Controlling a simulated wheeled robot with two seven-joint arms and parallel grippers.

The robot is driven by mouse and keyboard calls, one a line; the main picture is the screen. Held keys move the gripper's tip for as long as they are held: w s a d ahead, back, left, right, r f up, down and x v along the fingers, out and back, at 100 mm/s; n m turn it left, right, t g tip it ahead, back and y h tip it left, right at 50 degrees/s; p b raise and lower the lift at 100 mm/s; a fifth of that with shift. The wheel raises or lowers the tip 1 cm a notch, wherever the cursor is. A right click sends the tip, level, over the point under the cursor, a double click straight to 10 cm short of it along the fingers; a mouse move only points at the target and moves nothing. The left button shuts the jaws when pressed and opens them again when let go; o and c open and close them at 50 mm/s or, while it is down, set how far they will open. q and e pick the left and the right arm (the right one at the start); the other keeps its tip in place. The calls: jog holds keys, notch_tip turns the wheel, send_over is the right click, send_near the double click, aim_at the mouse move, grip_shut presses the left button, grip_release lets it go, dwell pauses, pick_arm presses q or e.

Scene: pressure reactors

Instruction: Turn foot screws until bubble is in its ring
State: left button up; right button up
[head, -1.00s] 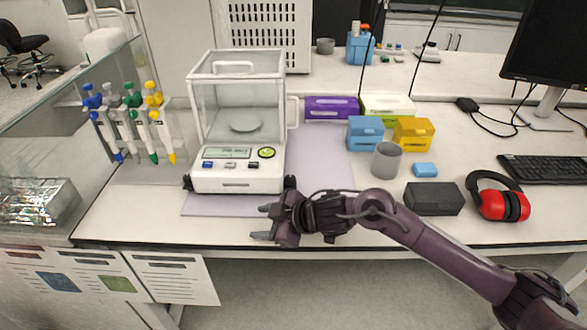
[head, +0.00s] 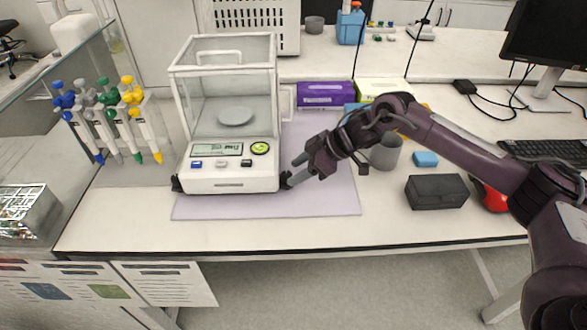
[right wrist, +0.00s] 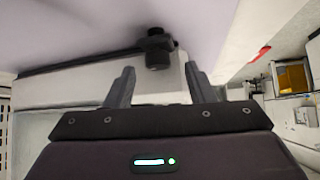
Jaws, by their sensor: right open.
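The white balance (head: 231,184) with a clear draft shield stands on a lilac mat (head: 330,195). Its round green bubble level (head: 260,148) is on the front panel; the bubble is too small to place against its ring. A dark foot screw (head: 286,180) is at the front right corner, another foot screw (head: 176,184) at the front left. My right gripper (head: 296,171) is open beside the right foot screw. In the right wrist view the dark knob (right wrist: 158,52) lies ahead of and between the open fingers (right wrist: 159,68), with gaps on both sides. My left gripper is out of view.
A grey cup (head: 386,155), a dark box (head: 437,192) and red ear muffs (head: 490,197) lie to the right, partly behind my right arm. A pipette rack (head: 110,115) stands left. The mat's front strip and table edge are clear.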

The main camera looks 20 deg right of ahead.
jog(key=shift+w+a+f, duration=0.35)
jog(key=shift+f, duration=0.1)
jog(key=shift+w+a+f, duration=0.15)
jog(key=shift+w+f, duration=0.05)
jog(key=shift+f, duration=0.05)
jog(key=shift+s, duration=0.1)
jog(key=c, duration=1)
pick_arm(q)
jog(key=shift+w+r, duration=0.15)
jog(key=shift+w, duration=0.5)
pick_arm(e)
jog(key=shift+o, duration=0.2)
